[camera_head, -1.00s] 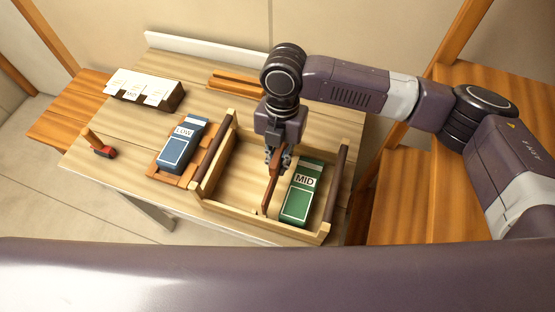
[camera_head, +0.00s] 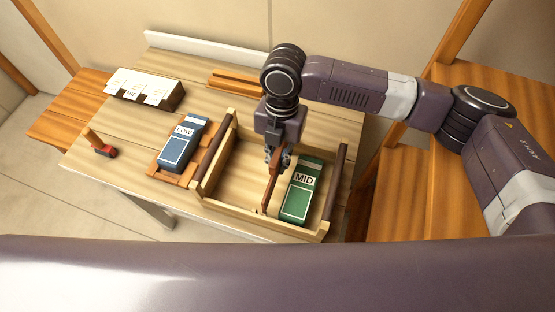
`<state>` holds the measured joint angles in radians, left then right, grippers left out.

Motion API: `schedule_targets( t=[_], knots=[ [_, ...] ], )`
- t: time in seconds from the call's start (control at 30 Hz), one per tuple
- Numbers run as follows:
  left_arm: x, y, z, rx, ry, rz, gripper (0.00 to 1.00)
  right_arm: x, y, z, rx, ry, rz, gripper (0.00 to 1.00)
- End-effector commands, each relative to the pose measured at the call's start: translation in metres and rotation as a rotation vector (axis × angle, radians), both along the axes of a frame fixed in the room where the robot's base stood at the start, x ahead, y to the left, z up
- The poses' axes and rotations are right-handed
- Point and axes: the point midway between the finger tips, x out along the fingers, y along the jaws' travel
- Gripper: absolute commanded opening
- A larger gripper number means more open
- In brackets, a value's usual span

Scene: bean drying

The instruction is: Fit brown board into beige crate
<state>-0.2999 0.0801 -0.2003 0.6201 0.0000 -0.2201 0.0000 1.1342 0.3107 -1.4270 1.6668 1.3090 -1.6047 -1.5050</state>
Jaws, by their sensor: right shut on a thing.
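The beige crate (camera_head: 213,202) stands on the table, with dark handles on its left and right ends. My right gripper (camera_head: 277,163) points down into the crate and is shut on the brown board (camera_head: 270,190). The board stands upright on edge across the crate, between its front and back walls, just left of a green package marked MID (camera_head: 302,191). The gripper hides the board's far upper part. I cannot tell whether the board's lower edge is fully seated. My left gripper is not in view.
A blue package marked LOW (camera_head: 182,145) lies on a wooden tray left of the crate. A card holder (camera_head: 175,101), a red-based stamp-like tool (camera_head: 104,151) and an orange-brown wooden piece (camera_head: 236,80) are also on the table (camera_head: 137,140). The crate's left part is empty.

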Motion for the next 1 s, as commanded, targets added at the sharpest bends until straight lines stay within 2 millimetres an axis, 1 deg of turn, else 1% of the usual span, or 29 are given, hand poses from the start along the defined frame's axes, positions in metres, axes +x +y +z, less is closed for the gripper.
schedule_targets(
  t=[0.27, 0.6, 1.0],
  knots=[
    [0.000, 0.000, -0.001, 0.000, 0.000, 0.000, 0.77, 0.000, 0.000, -0.001, 0.000, 0.000, 0.000, 0.00],
    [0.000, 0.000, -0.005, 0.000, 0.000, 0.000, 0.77, -0.001, 0.000, -0.009, -0.001, 0.001, 0.000, 0.00],
    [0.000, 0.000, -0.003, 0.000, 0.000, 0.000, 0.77, -0.002, -0.001, -0.010, -0.005, 0.005, 0.000, 0.00]
  ],
)
